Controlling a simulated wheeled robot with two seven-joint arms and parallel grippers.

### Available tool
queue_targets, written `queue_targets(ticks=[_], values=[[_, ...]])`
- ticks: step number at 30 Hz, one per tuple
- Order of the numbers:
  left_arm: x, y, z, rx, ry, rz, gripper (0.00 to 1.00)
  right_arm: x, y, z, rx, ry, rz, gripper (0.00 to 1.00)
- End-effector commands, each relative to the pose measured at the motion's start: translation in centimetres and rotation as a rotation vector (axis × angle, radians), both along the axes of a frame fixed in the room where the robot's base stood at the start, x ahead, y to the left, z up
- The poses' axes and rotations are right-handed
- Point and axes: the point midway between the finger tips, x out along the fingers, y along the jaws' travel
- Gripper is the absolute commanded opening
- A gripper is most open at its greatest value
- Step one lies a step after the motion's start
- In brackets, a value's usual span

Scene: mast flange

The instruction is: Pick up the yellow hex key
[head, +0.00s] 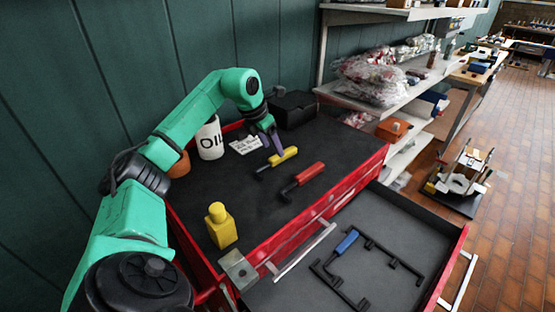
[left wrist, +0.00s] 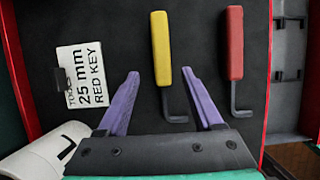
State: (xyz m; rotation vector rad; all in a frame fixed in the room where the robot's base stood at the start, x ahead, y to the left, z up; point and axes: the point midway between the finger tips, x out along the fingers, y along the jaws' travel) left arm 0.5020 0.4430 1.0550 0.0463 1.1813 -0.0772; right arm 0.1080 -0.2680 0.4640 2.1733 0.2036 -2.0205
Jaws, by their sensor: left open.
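The yellow hex key (head: 284,156) lies on the black top of the red tool cart, its black bent shaft toward the left. In the left wrist view its yellow handle (left wrist: 160,45) points up, and its shaft (left wrist: 174,105) shows between my purple fingers. My left gripper (head: 276,146) is open and empty, over or beside the yellow key; the left wrist view shows its fingertips (left wrist: 160,73) on either side of the handle's lower end. The height gap is hard to tell. My right gripper is not in view.
A red hex key (head: 309,174) lies beside the yellow one. A card (left wrist: 85,75) reads "25 mm RED KEY". An OIL container (head: 210,140), yellow bottle (head: 221,228) and black box (head: 293,110) stand on the cart. The open drawer (head: 400,225) holds a blue-handled key (head: 346,242).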

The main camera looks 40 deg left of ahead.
Motion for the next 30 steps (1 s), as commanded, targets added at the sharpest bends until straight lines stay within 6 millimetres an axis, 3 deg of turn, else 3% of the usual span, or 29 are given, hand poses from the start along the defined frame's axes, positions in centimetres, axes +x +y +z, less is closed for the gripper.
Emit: queue_targets(ticks=[3, 6, 13, 18, 30], values=[[0.7, -0.1, -2.0, -0.002, 0.005, -0.001, 0.68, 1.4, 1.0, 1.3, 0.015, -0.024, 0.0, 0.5], [1.3, -0.2, -3.4, -0.003, 0.001, -0.001, 0.68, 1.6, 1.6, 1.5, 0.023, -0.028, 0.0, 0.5], [1.4, -0.1, -3.9, 0.001, 0.0, -0.001, 0.68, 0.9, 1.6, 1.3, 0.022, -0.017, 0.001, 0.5], [1.4, -0.1, -3.9, 0.0, 0.0, -0.001, 0.03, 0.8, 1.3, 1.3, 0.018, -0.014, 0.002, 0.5], [1.5, -0.1, -3.4, 0.001, -0.004, -0.001, 0.0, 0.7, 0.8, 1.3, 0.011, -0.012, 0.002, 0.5]])
